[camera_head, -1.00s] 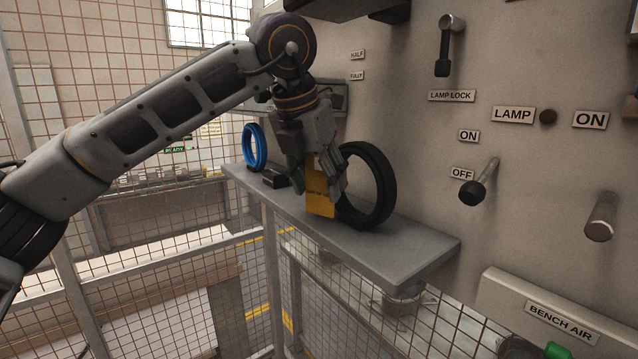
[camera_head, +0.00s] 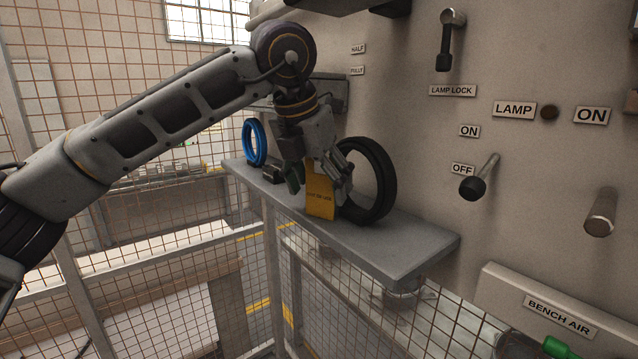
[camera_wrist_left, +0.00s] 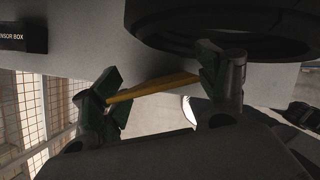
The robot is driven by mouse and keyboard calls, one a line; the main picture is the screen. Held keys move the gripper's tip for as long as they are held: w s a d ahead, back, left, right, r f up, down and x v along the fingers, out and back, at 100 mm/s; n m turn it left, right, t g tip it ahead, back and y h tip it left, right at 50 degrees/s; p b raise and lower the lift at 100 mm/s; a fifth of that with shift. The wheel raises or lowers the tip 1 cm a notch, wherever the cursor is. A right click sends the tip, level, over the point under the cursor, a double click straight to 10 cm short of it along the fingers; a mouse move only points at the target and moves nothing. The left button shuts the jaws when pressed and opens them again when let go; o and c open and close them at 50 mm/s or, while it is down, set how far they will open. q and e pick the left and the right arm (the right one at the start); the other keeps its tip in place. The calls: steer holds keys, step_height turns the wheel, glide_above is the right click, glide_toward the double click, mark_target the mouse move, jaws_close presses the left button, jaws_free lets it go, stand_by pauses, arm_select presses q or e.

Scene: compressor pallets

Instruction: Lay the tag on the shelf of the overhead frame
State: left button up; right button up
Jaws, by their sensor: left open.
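The tag (camera_head: 319,195) is a yellow-orange card standing on edge on the grey shelf (camera_head: 400,249) in the head view, in front of a black ring. My left gripper (camera_head: 318,186) is open around the tag. In the left wrist view the tag (camera_wrist_left: 150,87) shows as a thin yellow strip between the spread green-padded fingers (camera_wrist_left: 160,85). Its right end is close to the right finger; I cannot tell whether either finger touches it. The tag's lower edge appears to be at the shelf surface. My right gripper is not in view.
The black ring (camera_head: 381,180) stands upright right behind the gripper. A blue ring (camera_head: 256,143) and a small dark block (camera_head: 273,174) are farther left on the shelf. A wall with levers (camera_head: 473,187) rises behind. The shelf's right end is bare.

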arm_select(q)
steer(key=shift+r, duration=0.2)
steer(key=b+v, duration=0.2)
steer(key=v, duration=1)
steer(key=shift+s, duration=0.1)
stand_by(0.5)
steer(key=shift+d+f, duration=0.1)
steer(key=shift+f, duration=0.05)
